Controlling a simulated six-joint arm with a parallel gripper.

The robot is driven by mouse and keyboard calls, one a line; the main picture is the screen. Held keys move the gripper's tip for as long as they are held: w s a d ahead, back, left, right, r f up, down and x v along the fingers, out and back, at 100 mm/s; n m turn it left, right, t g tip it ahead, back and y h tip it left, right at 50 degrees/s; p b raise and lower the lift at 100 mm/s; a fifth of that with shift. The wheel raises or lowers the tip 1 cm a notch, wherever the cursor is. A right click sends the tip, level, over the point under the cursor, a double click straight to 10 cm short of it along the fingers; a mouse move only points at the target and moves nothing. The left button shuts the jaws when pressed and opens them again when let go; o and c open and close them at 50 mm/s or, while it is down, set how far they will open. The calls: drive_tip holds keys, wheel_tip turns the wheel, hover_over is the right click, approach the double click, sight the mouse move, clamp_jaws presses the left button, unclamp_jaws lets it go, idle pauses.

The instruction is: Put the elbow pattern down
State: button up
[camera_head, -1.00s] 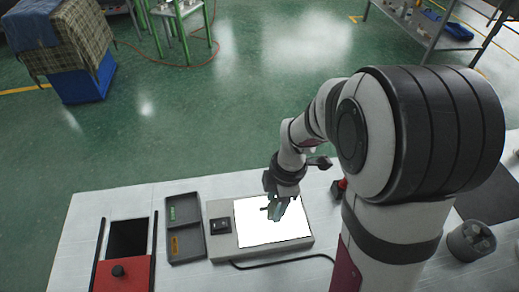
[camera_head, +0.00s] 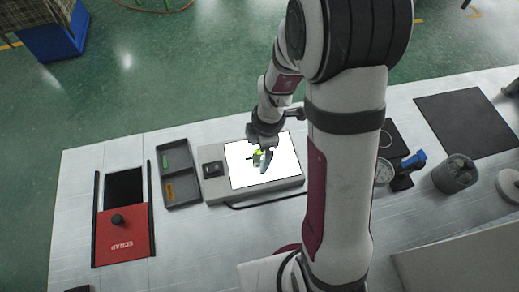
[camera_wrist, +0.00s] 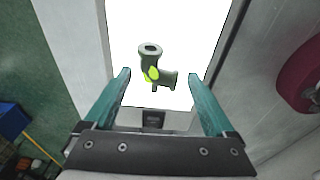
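The elbow pattern (camera_wrist: 152,62) is a small dark grey-green pipe elbow with flanged ends and a bright yellow-green patch. It is seen against the lit white panel (camera_wrist: 200,20) of the light box in the wrist view. In the head view the light box (camera_head: 296,186) is at the middle of the table, and the yellow-green patch (camera_head: 257,155) shows beside my fingers. My gripper (camera_wrist: 158,74) has two teal fingers spread apart, with clear gaps on both sides of the elbow. My gripper in the head view (camera_head: 263,161) is low over the panel.
A grey divided tray (camera_head: 180,179) with a green and an orange label lies left of the light box. A red scrap bin (camera_head: 123,235) is further left. A dark mat (camera_head: 468,122), a grey cup (camera_head: 455,175) and a blue-handled tool (camera_head: 410,163) are at right. A black cable runs in front of the light box.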

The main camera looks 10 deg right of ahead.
wheel_tip(320, 180, up, 12)
drive_tip(key=d, duration=0.1)
drive_tip(key=s+a+r+m, duration=0.1)
drive_tip(key=s+r+m, duration=0.1)
drive_tip(key=s+m, duration=0.7)
drive_tip(key=s+a+r+m, duration=0.1)
drive_tip(key=s+r+m, duration=0.1)
drive_tip(key=s+m, duration=0.7)
drive_tip(key=m, duration=0.5)
drive_tip(key=shift+a+m, duration=0.4)
